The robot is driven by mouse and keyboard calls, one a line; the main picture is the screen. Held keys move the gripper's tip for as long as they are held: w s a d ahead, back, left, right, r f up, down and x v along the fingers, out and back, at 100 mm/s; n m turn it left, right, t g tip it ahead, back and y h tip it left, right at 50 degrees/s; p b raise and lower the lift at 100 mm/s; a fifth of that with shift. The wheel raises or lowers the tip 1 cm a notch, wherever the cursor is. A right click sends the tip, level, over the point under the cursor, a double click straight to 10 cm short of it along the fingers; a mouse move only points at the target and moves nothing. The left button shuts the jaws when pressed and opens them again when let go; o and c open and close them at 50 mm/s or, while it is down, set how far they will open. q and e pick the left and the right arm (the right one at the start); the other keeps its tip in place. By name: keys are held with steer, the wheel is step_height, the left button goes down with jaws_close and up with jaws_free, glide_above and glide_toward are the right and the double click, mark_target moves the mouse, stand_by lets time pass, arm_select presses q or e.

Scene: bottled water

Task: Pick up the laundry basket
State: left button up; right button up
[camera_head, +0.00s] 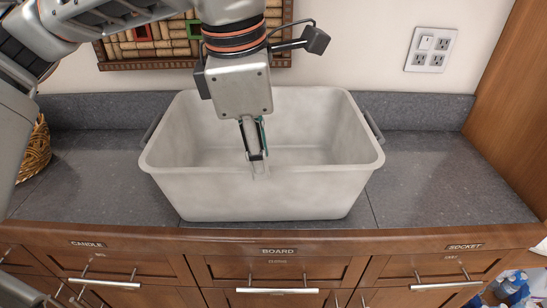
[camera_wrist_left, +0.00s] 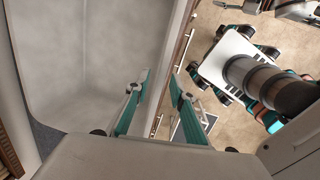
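The laundry basket (camera_head: 262,192) is a large pale grey, rectangular tub, upright and empty on the counter. It has dark side handles, a left one (camera_head: 152,130) and a right one (camera_head: 374,126). My left gripper (camera_head: 258,157) points down at the middle of its front rim. In the left wrist view, my left gripper (camera_wrist_left: 160,74) has its two teal-sided fingers apart, with the basket's wall (camera_wrist_left: 85,60) and rim beside and near them. I cannot tell whether the rim lies between the fingertips; no grip shows. My right gripper is not seen.
The grey counter (camera_head: 425,185) has free room right of the basket. A wicker basket (camera_head: 35,150) stands at the left. A backsplash and a wall with an outlet plate (camera_head: 430,49) are behind; wooden drawers (camera_head: 275,270) are below. Bottles (camera_head: 510,287) show at lower right.

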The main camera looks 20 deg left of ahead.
mark_target(265, 191)
arm_select(q)
steer(key=f, duration=0.2)
steer(key=shift+w+f+b, duration=0.3)
steer(key=shift+w+f, duration=0.05)
steer(key=shift+w, duration=0.05)
steer(key=shift+f, duration=0.7)
steer(key=f, duration=0.4)
steer(key=shift+w+d+f, duration=0.2)
steer(key=shift+w, duration=0.05)
steer(key=shift+w+f, duration=0.1)
steer(key=shift+f, duration=0.35)
jaws_close()
steer(key=shift+r, duration=0.1)
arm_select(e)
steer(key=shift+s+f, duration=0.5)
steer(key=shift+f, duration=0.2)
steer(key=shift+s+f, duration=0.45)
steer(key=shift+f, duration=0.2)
